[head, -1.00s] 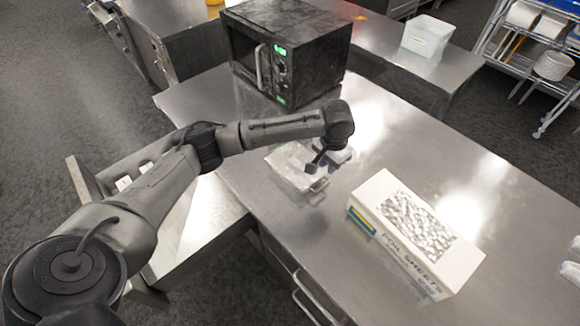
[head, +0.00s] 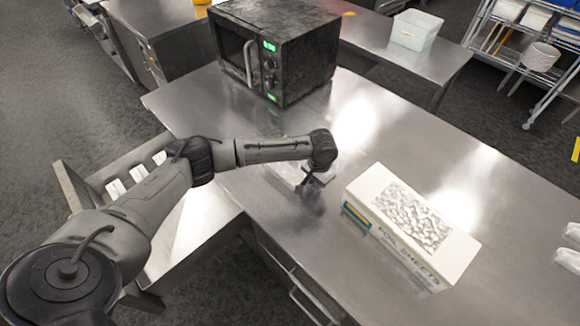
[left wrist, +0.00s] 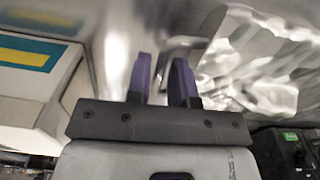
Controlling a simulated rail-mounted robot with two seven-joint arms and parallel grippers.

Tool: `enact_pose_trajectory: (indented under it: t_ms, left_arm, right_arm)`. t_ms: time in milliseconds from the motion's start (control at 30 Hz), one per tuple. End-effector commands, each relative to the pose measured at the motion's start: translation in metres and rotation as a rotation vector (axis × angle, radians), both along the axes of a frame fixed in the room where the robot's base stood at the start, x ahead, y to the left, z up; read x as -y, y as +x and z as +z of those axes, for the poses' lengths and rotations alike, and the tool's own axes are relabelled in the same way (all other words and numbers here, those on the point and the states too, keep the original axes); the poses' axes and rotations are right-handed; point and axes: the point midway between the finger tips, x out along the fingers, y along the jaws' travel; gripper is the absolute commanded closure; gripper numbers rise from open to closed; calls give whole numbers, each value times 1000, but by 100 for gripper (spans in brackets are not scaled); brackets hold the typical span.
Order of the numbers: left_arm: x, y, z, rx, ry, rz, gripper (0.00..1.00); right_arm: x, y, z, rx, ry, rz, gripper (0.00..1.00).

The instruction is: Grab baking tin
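The silver baking tin (head: 284,173) lies on the steel table, mostly hidden behind my left arm in the head view. In the left wrist view its crinkled, shiny surface (left wrist: 262,62) fills the upper right, just beside the fingers. My left gripper (head: 312,186) is low over the table at the tin's right end. In the left wrist view its two purple fingers (left wrist: 161,80) stand apart, with a bright gap between them. I cannot tell whether they touch the tin's rim. My right gripper is not in view.
A foil sheets box (head: 410,225) stands close to the right of my left gripper. A black microwave (head: 275,50) stands at the table's back left. A clear plastic container (head: 415,30) is on the far counter. The table's right middle is free.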

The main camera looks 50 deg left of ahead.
Motion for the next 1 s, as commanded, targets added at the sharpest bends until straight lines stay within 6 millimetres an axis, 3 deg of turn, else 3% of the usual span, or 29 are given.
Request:
enact_pose_trajectory:
  t_ms: [133,433,667,1000]
  left_arm:
    - [1,0,-14,0,0,-1,79]
    - [0,0,-17,0,0,-1,79]
    - [0,0,-17,0,0,-1,99]
    - [0,0,-16,1,1,-1,100]
  right_arm:
    - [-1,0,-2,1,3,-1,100]
    - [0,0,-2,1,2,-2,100]
    - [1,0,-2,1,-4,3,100]
    - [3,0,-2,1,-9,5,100]
